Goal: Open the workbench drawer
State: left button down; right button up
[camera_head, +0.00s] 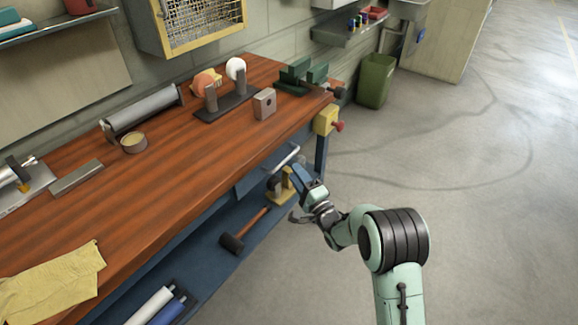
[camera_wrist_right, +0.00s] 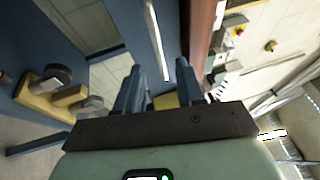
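The workbench (camera_head: 150,200) has a reddish wooden top and a blue frame. Its blue drawer (camera_head: 257,178) is under the front edge near the right end, with a silver bar handle (camera_head: 284,157). The drawer front looks about flush with the bench; I cannot tell if there is a small gap. My right gripper (camera_head: 294,176) is just in front of and below the handle. In the right wrist view its two blue fingers (camera_wrist_right: 160,72) are apart and empty, with the handle (camera_wrist_right: 155,40) ahead, lined up between them. My left gripper is out of view.
The lower shelf holds a hammer (camera_head: 240,235) and a yellow-and-grey tool (camera_head: 281,187) close to my right gripper. A yellow block with a red knob (camera_head: 327,121) is on the bench's right end. A green bin (camera_head: 375,80) stands beyond. Floor on the right is clear.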

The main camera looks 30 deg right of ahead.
jog(key=shift+w+r, duration=0.2)
jog(key=shift+w, duration=0.95)
jog(key=shift+w+r, duration=0.2)
jog(key=shift+w, duration=0.95)
grip_shut()
